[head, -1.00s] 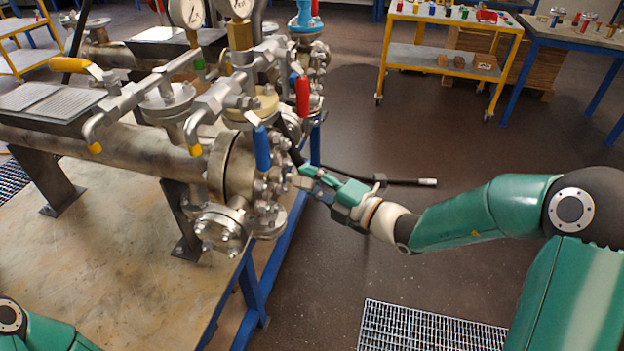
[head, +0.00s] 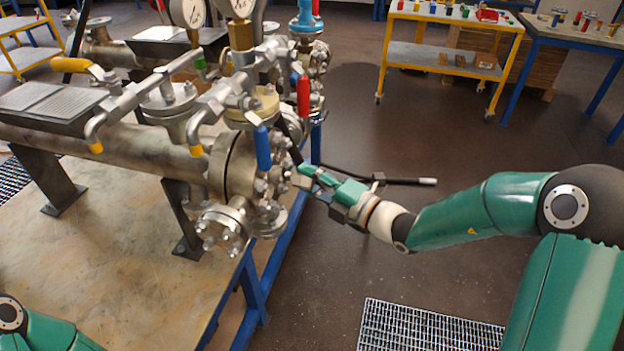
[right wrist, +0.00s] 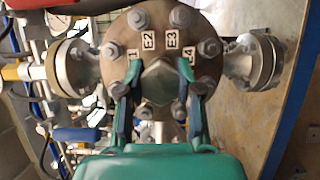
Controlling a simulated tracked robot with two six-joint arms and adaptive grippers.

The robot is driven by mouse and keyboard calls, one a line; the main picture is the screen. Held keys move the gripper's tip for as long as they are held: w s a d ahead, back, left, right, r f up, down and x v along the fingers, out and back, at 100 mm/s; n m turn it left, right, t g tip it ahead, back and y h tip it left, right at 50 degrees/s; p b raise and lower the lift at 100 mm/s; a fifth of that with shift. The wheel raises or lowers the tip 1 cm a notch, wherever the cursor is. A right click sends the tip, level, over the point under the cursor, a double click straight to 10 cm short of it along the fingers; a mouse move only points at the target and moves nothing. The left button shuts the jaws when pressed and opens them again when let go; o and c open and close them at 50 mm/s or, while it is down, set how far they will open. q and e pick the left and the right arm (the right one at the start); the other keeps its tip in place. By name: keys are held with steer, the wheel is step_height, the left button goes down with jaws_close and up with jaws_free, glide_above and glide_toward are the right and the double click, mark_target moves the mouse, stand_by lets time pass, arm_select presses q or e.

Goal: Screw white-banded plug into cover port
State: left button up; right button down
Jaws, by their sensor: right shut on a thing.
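My right gripper (head: 301,177) reaches the end cover of the horizontal vessel from the right. In the right wrist view its two fingers (right wrist: 159,80) are shut on a grey hex-headed plug (right wrist: 159,84), one on each side. The plug sits in front of the middle of the round bolted cover (right wrist: 122,37). I cannot see a white band on it, and the fingers and green palm hide its lower part. How deep it sits in the port is not clear. My left gripper is outside the head view; only part of my left arm shows at lower left.
Labels E1 to E4 and several bolts ring the cover. A blue-handled valve (head: 262,148) and a red handle (head: 303,97) stand close above my right gripper. A black bar with a pale tip (head: 405,181) shows behind my wrist. Open floor lies to the right.

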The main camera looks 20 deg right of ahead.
steer(key=shift+w+a, duration=0.15)
steer(key=shift+a, duration=0.05)
steer(key=shift+w+a, duration=0.3)
steer(key=shift+a, duration=0.2)
stand_by(0.3)
steer(key=m+g, duration=0.1)
steer(key=m, duration=0.1)
steer(key=shift+r+m, duration=0.15)
steer(key=shift+m, duration=0.15)
steer(key=m+g, duration=0.2)
steer(key=m, duration=0.2)
steer(key=shift+h, duration=0.3)
steer(key=c, duration=0.7)
jaws_free()
steer(key=shift+f, duration=0.2)
